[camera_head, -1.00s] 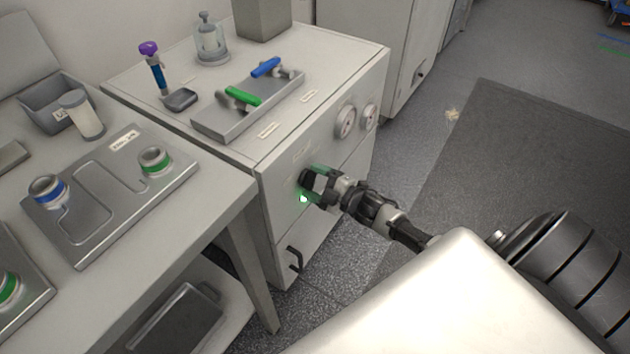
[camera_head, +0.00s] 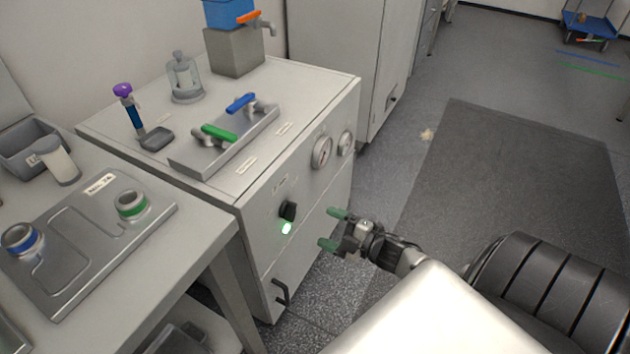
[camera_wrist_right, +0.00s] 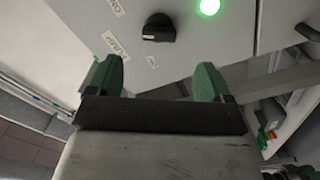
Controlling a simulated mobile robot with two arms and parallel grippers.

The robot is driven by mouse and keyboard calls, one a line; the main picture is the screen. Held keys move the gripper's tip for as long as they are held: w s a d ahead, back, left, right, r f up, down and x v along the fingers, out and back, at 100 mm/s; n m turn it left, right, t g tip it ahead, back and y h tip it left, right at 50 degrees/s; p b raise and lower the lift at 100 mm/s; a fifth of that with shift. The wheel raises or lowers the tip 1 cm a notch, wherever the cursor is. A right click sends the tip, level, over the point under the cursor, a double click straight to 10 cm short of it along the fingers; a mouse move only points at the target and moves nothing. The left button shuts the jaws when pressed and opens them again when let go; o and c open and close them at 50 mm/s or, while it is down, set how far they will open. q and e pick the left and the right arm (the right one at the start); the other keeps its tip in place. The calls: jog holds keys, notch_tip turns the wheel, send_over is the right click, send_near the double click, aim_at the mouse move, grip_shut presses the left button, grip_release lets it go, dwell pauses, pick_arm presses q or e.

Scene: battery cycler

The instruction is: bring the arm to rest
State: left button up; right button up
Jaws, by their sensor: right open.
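My right gripper (camera_head: 332,228) is open and empty, held out in front of the cabinet's front panel. Its two green fingertips point at the panel and stand apart from it. The black rotary knob (camera_head: 288,211) is on the panel above a lit green lamp (camera_head: 286,228). In the right wrist view the knob (camera_wrist_right: 158,28) lies ahead of the open fingers (camera_wrist_right: 158,80), with the glowing lamp (camera_wrist_right: 209,6) to its right. The knob's grip lies roughly crosswise in that view. My left gripper does not show.
The cabinet (camera_head: 330,100) carries a valve tray (camera_head: 200,165) with blue and green handles, two gauges (camera_head: 322,151) and a lower black handle (camera_head: 281,292). A bench with a metal tray (camera_head: 90,270) stands at left. Open floor and a dark mat (camera_head: 510,170) lie to the right.

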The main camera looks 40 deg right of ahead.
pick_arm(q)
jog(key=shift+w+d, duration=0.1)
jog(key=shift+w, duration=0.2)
pick_arm(e)
jog(key=shift+s+d, duration=0.15)
jog(key=shift+s, duration=0.2)
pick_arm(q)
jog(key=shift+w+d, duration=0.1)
